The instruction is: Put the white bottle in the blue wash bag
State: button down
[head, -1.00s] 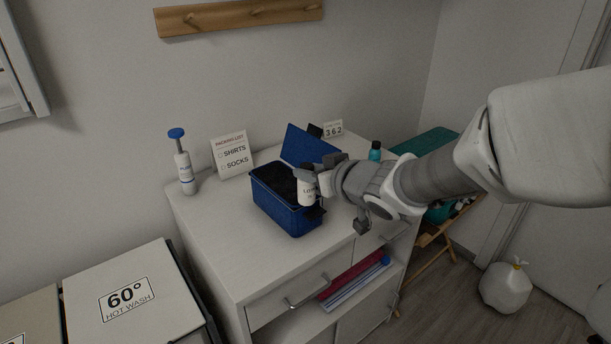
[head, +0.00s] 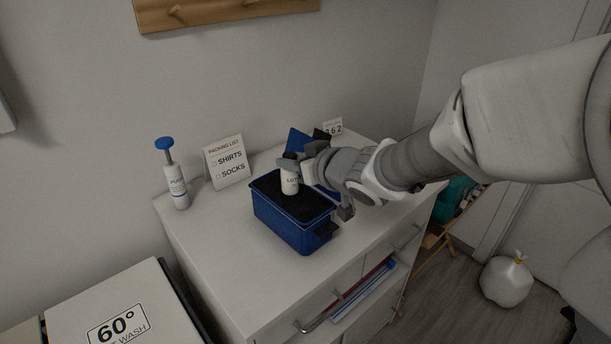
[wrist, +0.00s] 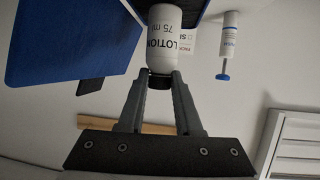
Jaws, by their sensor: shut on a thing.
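The white bottle (head: 290,181) has a dark cap and a lotion label. It is upright over the dark opening of the blue wash bag (head: 281,223). I cannot tell whether its base is inside the bag or just above it. My gripper (head: 293,161) is shut on the bottle at its cap. In the wrist view, my gripper (wrist: 161,82) holds the cap and the white bottle (wrist: 165,30) shows its label. The wash bag stands open on the white cabinet top, with its blue lid (head: 298,142) raised behind, partly hidden by my arm.
A white pump bottle with a blue top (head: 177,185) and a packing list card (head: 227,161) stand left of the bag. A number card (head: 333,127) stands behind. The cabinet top (head: 215,228) is clear in front and left of the bag.

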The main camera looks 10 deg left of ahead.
notch_tip(320, 180, down, 10)
jog(key=b, duration=0.5)
jog(key=shift+f, duration=0.2)
jog(key=c, duration=0.9)
grip_release()
jog(key=shift+o, duration=0.2)
jog(key=shift+r, duration=0.15)
